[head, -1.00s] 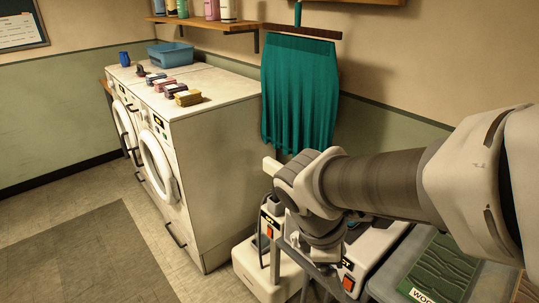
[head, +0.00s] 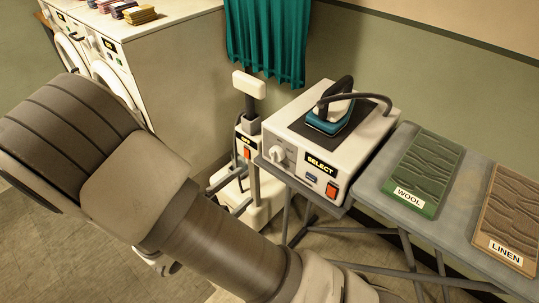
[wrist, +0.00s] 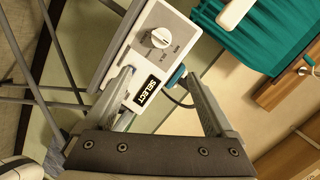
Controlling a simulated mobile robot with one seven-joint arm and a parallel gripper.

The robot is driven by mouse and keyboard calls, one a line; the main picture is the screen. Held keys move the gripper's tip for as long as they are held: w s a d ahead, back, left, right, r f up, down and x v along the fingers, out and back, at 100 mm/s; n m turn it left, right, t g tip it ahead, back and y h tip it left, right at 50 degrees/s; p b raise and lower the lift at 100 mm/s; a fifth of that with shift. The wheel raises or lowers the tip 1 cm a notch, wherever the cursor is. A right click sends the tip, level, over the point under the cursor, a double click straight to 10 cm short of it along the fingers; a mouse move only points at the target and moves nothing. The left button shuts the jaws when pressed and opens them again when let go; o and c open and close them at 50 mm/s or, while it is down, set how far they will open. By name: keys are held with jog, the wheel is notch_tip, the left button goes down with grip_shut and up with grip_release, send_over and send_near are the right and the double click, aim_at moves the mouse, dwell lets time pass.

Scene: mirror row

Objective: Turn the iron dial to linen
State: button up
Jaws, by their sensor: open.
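The ironing station (head: 350,115) is a white box with a blue iron (head: 337,108) resting on top. Its pale round dial (head: 283,155) is on the front, left of a display (head: 319,166) reading SELECT. In the wrist view the dial (wrist: 160,38) shows beyond my fingertips, with small marks around it that I cannot read reliably. My gripper (wrist: 159,76) is open and empty, its fingers apart and short of the dial in the picture. In the head view my arm crosses the left; I cannot make out the fingers there.
A red switch (head: 331,190) is on the station's front. A green WOOL cloth (head: 425,170) and brown LINEN cloth (head: 512,215) lie on the ironing board (head: 455,205). A white steamer (head: 248,185) stands left of the station, below a teal curtain-like garment (head: 265,40). White washers (head: 150,60) stand behind.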

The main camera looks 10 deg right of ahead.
jog(key=n, duration=0.1)
jog(key=b, duration=0.4)
send_near(273, 157)
jog(key=shift+t, duration=0.3)
jog(key=x, duration=0.9)
jog(key=shift+d+f, duration=0.2)
jog(key=shift+f, duration=0.1)
jog(key=c, duration=1.4)
jog(key=shift+o, duration=0.2)
